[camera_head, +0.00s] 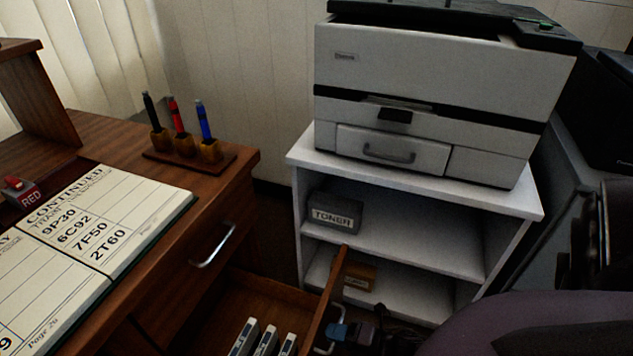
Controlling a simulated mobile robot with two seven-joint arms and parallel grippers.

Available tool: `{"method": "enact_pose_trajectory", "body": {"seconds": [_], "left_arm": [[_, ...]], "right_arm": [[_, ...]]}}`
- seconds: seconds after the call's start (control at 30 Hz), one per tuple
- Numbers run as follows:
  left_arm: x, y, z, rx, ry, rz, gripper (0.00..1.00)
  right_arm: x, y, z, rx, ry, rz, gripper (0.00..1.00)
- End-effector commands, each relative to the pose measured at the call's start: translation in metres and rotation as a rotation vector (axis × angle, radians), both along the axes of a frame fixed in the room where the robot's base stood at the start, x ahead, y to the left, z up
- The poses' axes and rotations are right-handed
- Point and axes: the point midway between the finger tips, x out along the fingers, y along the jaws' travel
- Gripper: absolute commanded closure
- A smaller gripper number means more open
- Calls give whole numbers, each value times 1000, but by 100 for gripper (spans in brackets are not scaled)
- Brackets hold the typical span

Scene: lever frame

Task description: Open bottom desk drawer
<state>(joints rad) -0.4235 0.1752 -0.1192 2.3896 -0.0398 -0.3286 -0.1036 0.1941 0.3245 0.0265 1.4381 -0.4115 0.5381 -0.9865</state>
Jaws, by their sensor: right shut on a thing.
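The wooden desk (232,185) stands at the left. Its upper drawer, with a silver handle (213,246), is shut. Below it, the bottom drawer (331,292) is pulled out and its inside shows, with white labelled items (266,341) standing in it. The drawer's handle (319,349) is on the outer side of its front panel, at the picture's bottom edge. My right gripper (338,334), blue and dark, is shut at this handle, just right of the front panel. Its fingertips are small and partly hidden. My left gripper is not in view.
A white shelf (415,185) with a printer (430,90) on top stands close behind the drawer front. It holds a toner box (335,211). A purple-grey rounded shape (540,325) fills the lower right. A pen stand (190,160) and an open book (150,205) lie on the desk.

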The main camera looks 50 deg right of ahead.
Motion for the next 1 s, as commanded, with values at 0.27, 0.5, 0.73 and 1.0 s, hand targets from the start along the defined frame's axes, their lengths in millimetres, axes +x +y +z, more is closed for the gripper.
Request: {"method": "enact_pose_trajectory", "body": {"seconds": [0.27, 0.5, 0.73, 1.0], "left_arm": [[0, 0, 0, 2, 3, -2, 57], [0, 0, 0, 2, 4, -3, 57], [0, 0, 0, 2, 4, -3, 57], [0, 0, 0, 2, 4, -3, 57]], "right_arm": [[-30, -12, 0, -1, 1, -1, 100], [-39, -15, 0, -1, -1, -1, 100], [-40, -16, 0, -1, -1, -1, 100], [-40, -16, 0, -1, 0, -1, 72]]}}
